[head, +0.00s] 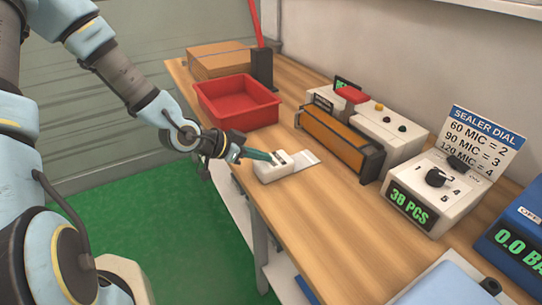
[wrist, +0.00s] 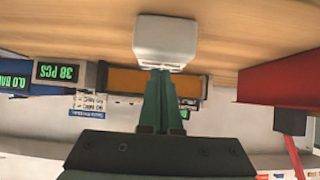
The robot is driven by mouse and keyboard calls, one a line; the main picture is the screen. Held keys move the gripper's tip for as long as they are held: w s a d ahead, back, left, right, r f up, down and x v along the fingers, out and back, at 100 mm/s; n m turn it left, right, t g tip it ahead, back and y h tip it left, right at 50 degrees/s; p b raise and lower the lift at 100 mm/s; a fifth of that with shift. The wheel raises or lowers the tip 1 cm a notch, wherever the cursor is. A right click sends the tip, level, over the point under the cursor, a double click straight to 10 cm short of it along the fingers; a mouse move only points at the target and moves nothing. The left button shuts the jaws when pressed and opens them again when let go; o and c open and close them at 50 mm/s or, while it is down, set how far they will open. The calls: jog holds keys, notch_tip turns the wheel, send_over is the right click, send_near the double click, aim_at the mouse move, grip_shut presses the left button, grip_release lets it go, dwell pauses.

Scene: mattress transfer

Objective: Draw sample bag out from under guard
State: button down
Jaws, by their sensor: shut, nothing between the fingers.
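My gripper (head: 266,157) is shut, its green fingers together. In the wrist view the fingertips (wrist: 161,74) overlap the near face of a small white block (wrist: 166,40); I cannot tell whether they touch it. In the head view this white block (head: 268,173) lies on the bench in front of the fingers. A pale, thin flat piece (head: 307,158) sticks out from its right side; it may be the sample bag. An orange-brown bar (head: 340,142) with dark ends fronts the white sealer; it may be the guard. No bag is clearly visible under it.
A red tray (head: 238,104) and a cardboard box (head: 220,60) stand behind and left. A dial unit (head: 432,195) with a sign, and a blue display unit (head: 515,240), stand right.

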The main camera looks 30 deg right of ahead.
jog(key=w+a+f+n+y, duration=0.2)
jog(key=a+f+n+y, duration=0.45)
jog(key=a, duration=0.55)
notch_tip(320, 180, up, 13)
jog(key=n+y+p, duration=0.1)
jog(key=n+y, duration=0.4)
jog(key=n, duration=2.6)
send_over(254, 181)
jog(key=a, duration=0.4)
jog(key=shift+t+h, duration=0.25)
jog(key=shift+t, duration=0.15)
jog(key=d+f, duration=0.1)
jog(key=f, duration=0.2)
jog(key=d+f+p, duration=0.1)
jog(key=f, duration=0.2)
jog(key=d+f+p, duration=0.1)
jog(key=f, duration=0.2)
jog(key=shift+s+f, duration=0.1)
jog(key=shift+f, duration=0.3)
jog(key=shift+d+f, duration=0.15)
jog(key=shift+d, duration=0.3)
